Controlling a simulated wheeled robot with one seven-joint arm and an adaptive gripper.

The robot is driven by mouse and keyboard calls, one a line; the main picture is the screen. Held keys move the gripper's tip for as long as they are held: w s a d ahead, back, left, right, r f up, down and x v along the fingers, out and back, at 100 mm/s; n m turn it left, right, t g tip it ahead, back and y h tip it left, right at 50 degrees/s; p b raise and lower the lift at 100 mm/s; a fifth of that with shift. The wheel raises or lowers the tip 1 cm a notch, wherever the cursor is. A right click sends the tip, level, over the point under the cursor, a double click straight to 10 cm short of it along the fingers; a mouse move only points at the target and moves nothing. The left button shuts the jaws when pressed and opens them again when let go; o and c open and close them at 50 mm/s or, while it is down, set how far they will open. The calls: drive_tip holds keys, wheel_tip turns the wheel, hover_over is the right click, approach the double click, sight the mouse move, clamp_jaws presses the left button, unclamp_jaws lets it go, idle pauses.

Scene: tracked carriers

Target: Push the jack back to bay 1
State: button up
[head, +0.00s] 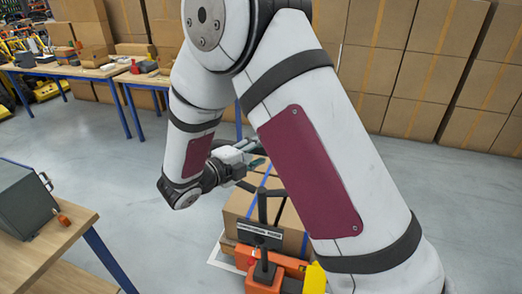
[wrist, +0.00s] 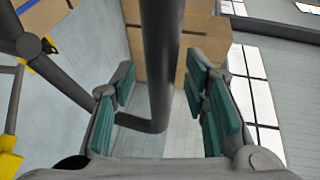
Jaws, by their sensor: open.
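The jack is orange (head: 263,280) at the bottom centre of the head view, with a dark label plate and a dark upright handle (head: 263,207). It stands at a load of brown cartons (head: 292,222) with blue straps. My gripper (head: 247,158) is at the top of the handle, partly hidden by my arm. In the wrist view my gripper (wrist: 165,100) is open, with teal pads either side of a dark handle bar (wrist: 160,55). The bar passes between the fingers with gaps showing on both sides. No bay number is readable.
A white floor line (head: 222,256) runs beside the cartons. A wooden table (head: 45,225) with a grey case (head: 20,200) is at the near left. Workbenches (head: 85,72) stand at the back left, and stacked cartons (head: 425,70) line the back. Grey floor between is clear.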

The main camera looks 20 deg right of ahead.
drive_tip(key=shift+w+d+f, duration=0.1)
drive_tip(key=shift+w+d, duration=0.25)
drive_tip(key=shift+d, duration=0.25)
clamp_jaws()
